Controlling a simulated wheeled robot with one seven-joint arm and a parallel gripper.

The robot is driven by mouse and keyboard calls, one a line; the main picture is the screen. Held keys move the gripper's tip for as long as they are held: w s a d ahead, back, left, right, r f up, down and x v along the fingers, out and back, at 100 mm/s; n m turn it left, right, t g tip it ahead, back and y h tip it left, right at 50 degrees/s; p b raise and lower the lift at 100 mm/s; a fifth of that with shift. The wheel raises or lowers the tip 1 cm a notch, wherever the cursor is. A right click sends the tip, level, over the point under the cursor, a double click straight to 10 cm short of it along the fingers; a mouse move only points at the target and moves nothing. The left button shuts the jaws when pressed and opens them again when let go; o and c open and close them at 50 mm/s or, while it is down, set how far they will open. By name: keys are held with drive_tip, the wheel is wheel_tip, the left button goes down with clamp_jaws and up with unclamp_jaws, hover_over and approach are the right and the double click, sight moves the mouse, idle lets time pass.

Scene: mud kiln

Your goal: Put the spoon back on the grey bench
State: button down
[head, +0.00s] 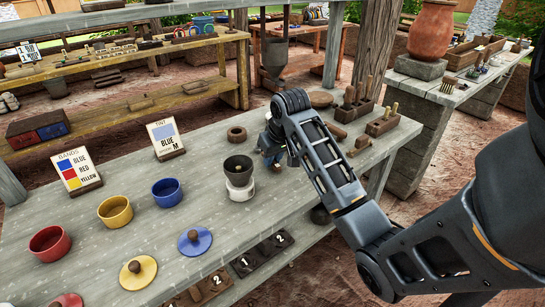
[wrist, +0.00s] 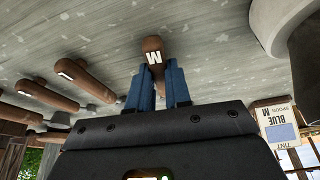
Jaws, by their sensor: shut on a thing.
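My gripper (wrist: 158,85) has its blue fingers shut on a brown spoon handle (wrist: 153,46) marked with a white "M". The spoon is close to the grey bench (wrist: 215,30); I cannot tell whether it touches. In the head view my gripper (head: 272,147) is low over the grey bench (head: 125,180), right of a dark cup on a white stand (head: 240,190). The held spoon is mostly hidden there by my arm. Several other brown spoons (wrist: 82,72) with white labels lie to the left in the wrist view.
A "TINT BLUE M" card (head: 166,140) and a "BANDS" card (head: 78,172) stand on the bench. Red (head: 50,245), yellow (head: 115,212) and blue (head: 168,192) pots stand in front. Wooden tool holders (head: 382,124) are at far right.

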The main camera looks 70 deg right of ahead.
drive_tip(key=shift+f, duration=0.15)
drive_tip(key=shift+c, duration=2.1)
unclamp_jaws()
drive_tip(key=shift+r+p, duration=3.05)
drive_tip(key=shift+p, duration=0.35)
drive_tip(key=shift+s, duration=0.1)
